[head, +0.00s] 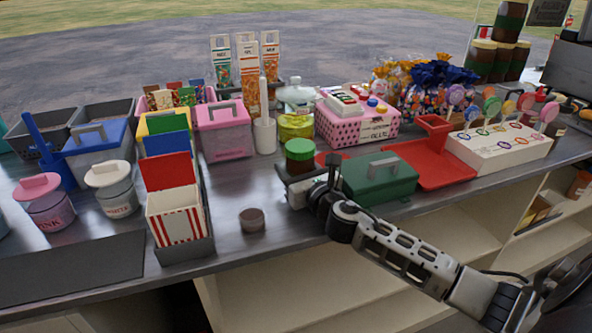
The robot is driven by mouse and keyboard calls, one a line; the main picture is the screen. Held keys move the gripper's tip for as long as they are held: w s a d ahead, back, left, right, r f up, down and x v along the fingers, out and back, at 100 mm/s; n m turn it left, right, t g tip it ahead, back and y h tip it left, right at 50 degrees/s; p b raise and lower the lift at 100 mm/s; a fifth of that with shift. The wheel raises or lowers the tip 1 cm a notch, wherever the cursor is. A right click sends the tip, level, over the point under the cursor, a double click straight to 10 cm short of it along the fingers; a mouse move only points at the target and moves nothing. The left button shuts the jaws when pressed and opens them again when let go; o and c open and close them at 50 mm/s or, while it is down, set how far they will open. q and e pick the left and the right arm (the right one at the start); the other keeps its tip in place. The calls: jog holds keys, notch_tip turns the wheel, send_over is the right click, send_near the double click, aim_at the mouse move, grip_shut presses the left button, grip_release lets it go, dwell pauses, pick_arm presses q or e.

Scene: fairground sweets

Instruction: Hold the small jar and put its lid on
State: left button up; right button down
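A small, low, round brown piece (252,220) stands alone on the metal counter near the front edge. I cannot tell whether it is the small jar or a lid. A brown jar with a green top (299,151) is farther back and to the right. My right arm comes in from the right over the front edge, and my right gripper (293,186) is just in front of and below this green-topped jar. The fingers are too small and partly hidden to show whether they are open or touch the jar. My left gripper is not in view.
A green box (379,180) with a handle stands close right of my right gripper. A striped red-and-white box (176,216) stands in a grey holder to the left. A pink box (224,135) and tall bottles stand behind. Bare counter surrounds the brown piece.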

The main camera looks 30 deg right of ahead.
jog(key=c, duration=0.5)
grip_release()
jog(key=shift+r, duration=0.1)
jog(key=shift+s, duration=0.25)
jog(key=s, duration=0.7)
jog(key=s+a, duration=0.1)
jog(key=s, duration=0.2)
jog(key=shift+s+b, duration=0.15)
jog(key=shift+b, duration=0.15)
jog(key=shift+s+a, duration=0.15)
jog(key=shift+s, duration=0.4)
jog(key=shift+r, duration=0.1)
jog(key=shift+s, duration=0.1)
